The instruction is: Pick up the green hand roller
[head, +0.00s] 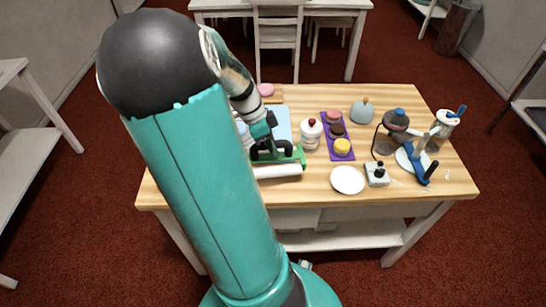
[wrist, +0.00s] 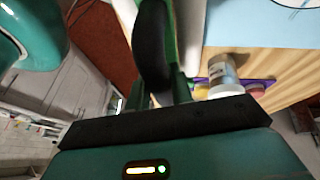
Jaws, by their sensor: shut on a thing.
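The green hand roller (head: 296,157) has a green frame and a white cylinder (head: 278,171). It is at the table's near left part, in front of the light blue sheet. My gripper (head: 266,152) is shut on its green frame, and the arm hides part of the roller. In the wrist view a black finger (wrist: 152,45) stands against the roller's green part (wrist: 171,45), with the white cylinder (wrist: 190,30) beside it. I cannot tell whether the roller touches the table.
The wooden table (head: 410,195) also holds a light blue sheet (head: 283,122), a jar with a red top (head: 311,136), a purple tray (head: 344,155) with round cakes, a white plate (head: 347,180), a grey turntable-like item (head: 396,121) and a blue-handled tool (head: 416,163). The front left edge is clear.

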